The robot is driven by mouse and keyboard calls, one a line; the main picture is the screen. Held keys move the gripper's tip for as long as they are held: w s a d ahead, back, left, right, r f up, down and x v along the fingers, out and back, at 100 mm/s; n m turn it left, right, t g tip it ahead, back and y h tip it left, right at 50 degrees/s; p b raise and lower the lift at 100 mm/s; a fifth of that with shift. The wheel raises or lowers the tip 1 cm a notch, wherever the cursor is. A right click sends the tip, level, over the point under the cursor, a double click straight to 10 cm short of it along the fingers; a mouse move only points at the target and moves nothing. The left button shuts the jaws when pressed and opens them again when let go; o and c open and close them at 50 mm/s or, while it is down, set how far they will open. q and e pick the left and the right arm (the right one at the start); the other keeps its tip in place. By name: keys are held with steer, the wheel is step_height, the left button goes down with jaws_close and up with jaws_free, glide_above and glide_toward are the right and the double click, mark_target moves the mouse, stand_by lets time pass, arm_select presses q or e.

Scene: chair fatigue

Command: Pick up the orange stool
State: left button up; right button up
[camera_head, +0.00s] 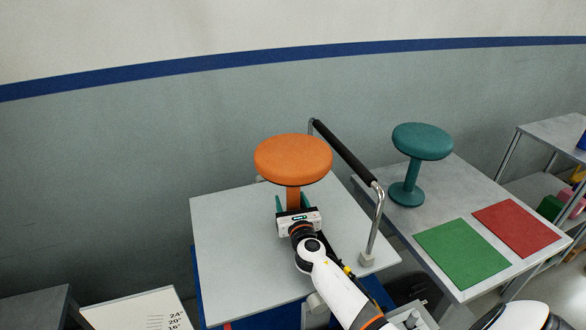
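The orange stool (293,158) stands upright on a grey cart top (225,235), with a round padded seat and a thin orange stem. My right gripper (293,202) is in front of the stem, below the seat. Its green fingers are apart, one on each side of the stem, and a small gap shows beside the stem. The stool's base is hidden behind my gripper. My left gripper is not in view.
A black-and-metal push handle (345,155) rises at the cart's right side. A grey table (370,185) on the right holds a teal stool (422,142), a green mat (462,252) and a red mat (516,228). Shelving (555,130) stands far right.

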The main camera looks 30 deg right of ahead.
steer(key=shift+s, duration=0.1)
jaws_close()
steer(key=shift+r, duration=0.3)
